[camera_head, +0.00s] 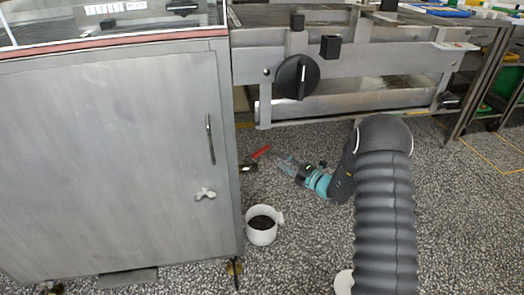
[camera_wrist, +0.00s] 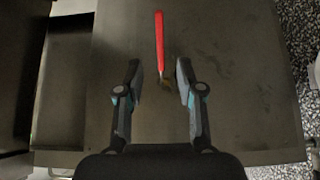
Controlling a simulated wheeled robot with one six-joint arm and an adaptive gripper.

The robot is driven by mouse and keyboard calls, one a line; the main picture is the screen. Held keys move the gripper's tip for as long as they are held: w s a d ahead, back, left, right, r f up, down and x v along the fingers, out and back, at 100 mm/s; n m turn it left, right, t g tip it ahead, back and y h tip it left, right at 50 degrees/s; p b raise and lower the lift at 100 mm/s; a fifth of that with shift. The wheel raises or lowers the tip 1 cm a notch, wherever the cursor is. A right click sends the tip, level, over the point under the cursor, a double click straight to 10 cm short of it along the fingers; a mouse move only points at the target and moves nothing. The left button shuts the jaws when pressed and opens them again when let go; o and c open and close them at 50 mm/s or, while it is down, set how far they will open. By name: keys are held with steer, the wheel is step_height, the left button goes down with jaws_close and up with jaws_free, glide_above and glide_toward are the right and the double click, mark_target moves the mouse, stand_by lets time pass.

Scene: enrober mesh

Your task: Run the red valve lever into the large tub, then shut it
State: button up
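The red valve lever (camera_head: 261,151) sticks out near the right side of the grey cabinet, low down. In the wrist view the red lever (camera_wrist: 159,42) lies ahead of my gripper, with a small brownish fitting at its near end. My gripper (camera_wrist: 157,72) is open, its fingers on either side of the lever's near end with gaps between. In the head view my gripper (camera_head: 284,160) is just right of the lever. A white tub (camera_head: 250,232) with dark contents and a side handle stands on the floor below the lever. I see no stream falling into it.
The grey cabinet (camera_head: 110,160) with a door handle fills the left. A steel machine frame (camera_head: 345,65) with a black knob (camera_head: 297,77) stands above my gripper. Another white object (camera_head: 344,282) is partly hidden behind my arm at the bottom. Speckled floor is clear between.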

mark_target(264, 151)
steer(key=x, duration=1)
steer(key=shift+w+a, duration=0.15)
steer(key=shift+a, duration=0.15)
jaws_close()
